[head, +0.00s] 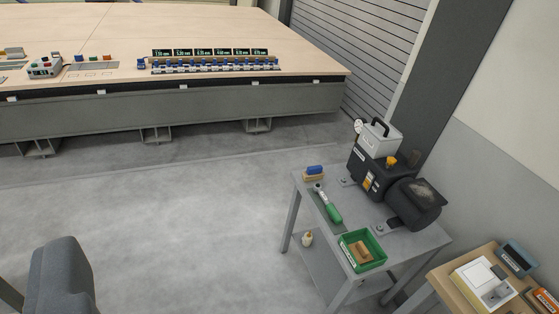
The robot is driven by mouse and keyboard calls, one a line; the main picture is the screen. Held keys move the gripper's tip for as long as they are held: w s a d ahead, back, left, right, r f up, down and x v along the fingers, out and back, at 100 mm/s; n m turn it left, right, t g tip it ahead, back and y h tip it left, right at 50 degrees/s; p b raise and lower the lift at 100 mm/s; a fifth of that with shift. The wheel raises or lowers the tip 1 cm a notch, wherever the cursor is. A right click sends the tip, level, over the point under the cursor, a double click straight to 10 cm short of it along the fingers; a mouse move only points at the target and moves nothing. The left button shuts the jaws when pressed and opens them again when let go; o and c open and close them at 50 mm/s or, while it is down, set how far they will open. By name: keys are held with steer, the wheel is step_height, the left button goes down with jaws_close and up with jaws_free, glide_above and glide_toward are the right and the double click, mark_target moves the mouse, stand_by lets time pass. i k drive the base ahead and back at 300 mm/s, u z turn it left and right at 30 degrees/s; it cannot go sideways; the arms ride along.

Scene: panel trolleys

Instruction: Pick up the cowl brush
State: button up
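The likely cowl brush is a small block with a blue top and a tan lower part (314,172). It lies at the far left corner of the grey metal table (407,247). It is small in the picture, and I cannot make out bristles. A green-handled tool (329,206) lies just in front of it. A green tray (376,264) holding tan blocks (361,251) stands nearer on the same table. I cannot make out my gripper in this view, and nothing is seen touching the blue and tan block.
A dark motor-driven machine (371,179) fills the table's back right. A small bottle (307,239) stands on its lower shelf. A wooden table (449,287) is at lower right. A long workbench (200,113) spans the back. A grey rounded shape (62,280) rises lower left. The middle floor is clear.

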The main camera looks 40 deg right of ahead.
mark_target(316, 172)
steer(key=z, duration=0.05)
steer(key=i, duration=1.3)
steer(key=z, duration=0.65)
steer(key=i, duration=1.25)
steer(key=z, duration=0.75)
steer(key=i, duration=0.5)
steer(key=z, duration=0.25)
